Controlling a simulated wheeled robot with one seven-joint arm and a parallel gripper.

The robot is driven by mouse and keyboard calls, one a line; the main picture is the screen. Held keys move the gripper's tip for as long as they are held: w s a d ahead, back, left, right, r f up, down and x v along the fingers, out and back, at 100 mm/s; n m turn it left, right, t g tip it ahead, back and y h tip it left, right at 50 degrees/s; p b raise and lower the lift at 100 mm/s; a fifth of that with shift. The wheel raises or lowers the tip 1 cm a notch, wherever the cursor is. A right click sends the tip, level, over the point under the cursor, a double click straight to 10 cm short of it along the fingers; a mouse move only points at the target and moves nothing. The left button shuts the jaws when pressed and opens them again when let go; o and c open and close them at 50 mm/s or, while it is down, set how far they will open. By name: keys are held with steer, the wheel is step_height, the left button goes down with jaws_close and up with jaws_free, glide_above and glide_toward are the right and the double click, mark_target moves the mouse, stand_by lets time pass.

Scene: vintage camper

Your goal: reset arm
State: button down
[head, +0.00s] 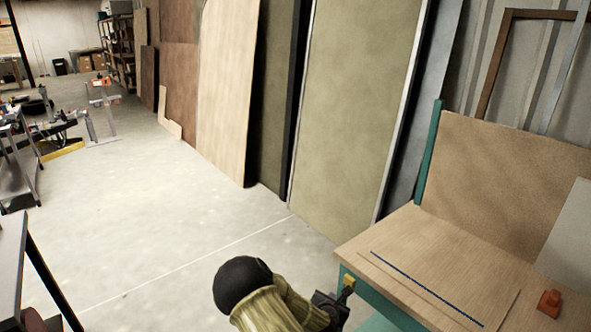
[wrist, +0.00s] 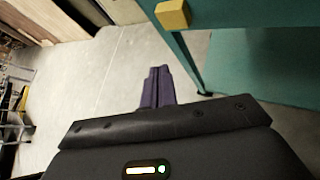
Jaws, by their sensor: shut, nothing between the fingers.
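My gripper (wrist: 158,72) is shut and empty, its dark purple fingers together in the middle of the wrist view. It points out over bare floor beside the teal side of a workbench (wrist: 260,75). In the head view my arm reaches in from the bottom edge. My gripper (head: 333,303) is small and dark there, close to the bench's near left corner. I cannot make out its fingers clearly in that view.
The wood-topped bench (head: 400,240) carries a thin board (head: 435,285) and an orange object (head: 549,302). Tall panels (head: 350,110) lean along the wall. Concrete floor (head: 150,210) lies clear to the left.

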steer(key=s+r+m+g+y, duration=0.2)
steer(key=s+r+m+g, duration=0.2)
steer(key=s+r+m, duration=0.8)
steer(key=s+r+m+g+y, duration=0.2)
steer(key=s+r+m+g, duration=0.45)
steer(key=s+m, duration=0.95)
step_height(320, 180, up, 13)
steer(key=t+p, duration=0.2)
steer(key=p, duration=1)
steer(key=shift+w+d+m, duration=0.3)
steer(key=shift+w+d, duration=0.1)
steer(key=shift+w, duration=0.05)
steer(key=shift+r, duration=0.1)
steer(key=shift+w+d, duration=0.1)
